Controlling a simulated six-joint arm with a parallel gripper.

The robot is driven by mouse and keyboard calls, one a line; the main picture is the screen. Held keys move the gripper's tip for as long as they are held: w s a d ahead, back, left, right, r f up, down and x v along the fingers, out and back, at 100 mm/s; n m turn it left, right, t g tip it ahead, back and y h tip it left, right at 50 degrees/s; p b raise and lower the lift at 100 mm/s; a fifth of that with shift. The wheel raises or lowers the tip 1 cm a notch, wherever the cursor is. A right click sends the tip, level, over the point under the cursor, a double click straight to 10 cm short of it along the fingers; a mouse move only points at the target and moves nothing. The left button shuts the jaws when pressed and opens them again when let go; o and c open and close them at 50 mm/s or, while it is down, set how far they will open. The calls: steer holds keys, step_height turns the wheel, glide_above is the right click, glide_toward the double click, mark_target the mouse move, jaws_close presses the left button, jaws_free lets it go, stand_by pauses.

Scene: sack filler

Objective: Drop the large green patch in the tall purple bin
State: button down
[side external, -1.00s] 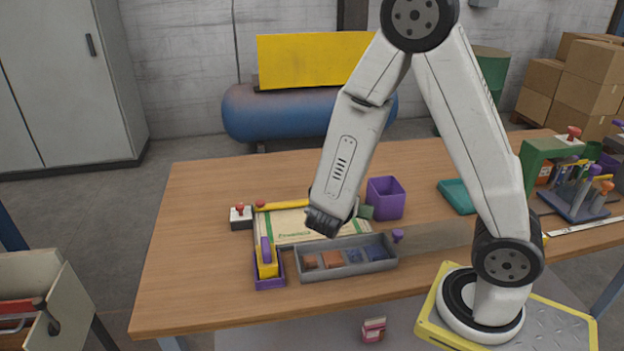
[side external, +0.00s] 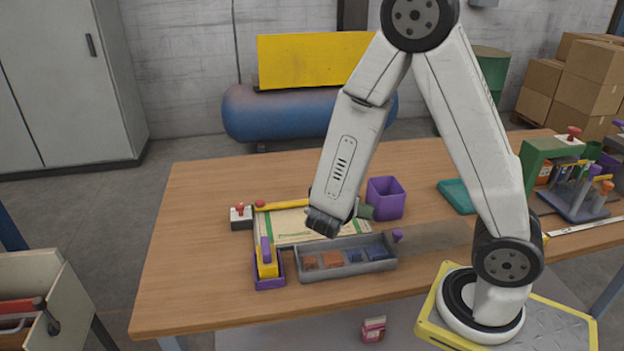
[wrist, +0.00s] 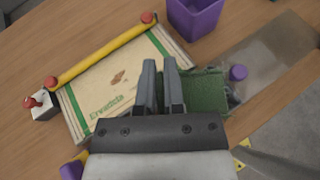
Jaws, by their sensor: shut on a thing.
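The large green patch (wrist: 207,92) is a dark green textured piece. In the wrist view it sticks out to the right of my gripper (wrist: 161,64); its left edge is hidden at the fingers. My gripper is shut on it. In the side external view a bit of the green patch (side external: 365,212) shows beside my wrist, and the fingers are hidden. The tall purple bin (side external: 386,200) stands upright on the table, just right of and behind the patch. In the wrist view the bin (wrist: 193,22) is at the top, beyond the fingertips, apart from the patch.
A sack (wrist: 112,84) lies flat under a yellow bar (wrist: 101,52). A grey tray (side external: 348,271) with several patches is at the front, beside a purple holder (side external: 270,283). A purple knob (wrist: 238,73) is right of the patch. A teal tray (side external: 456,195) lies farther right.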

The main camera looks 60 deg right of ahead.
steer(key=shift+d, duration=0.1)
steer(key=shift+w+d+m+g, duration=0.3)
steer(key=shift+d+g, duration=0.1)
steer(key=shift+d, duration=0.1)
steer(key=s+d+m+g+y, duration=0.1)
steer(key=d+m+g, duration=0.7)
steer(key=d, duration=1.6)
steer(key=shift+m+g+y, duration=0.3)
steer(key=shift+g, duration=0.6)
steer(key=shift+f, duration=2.95)
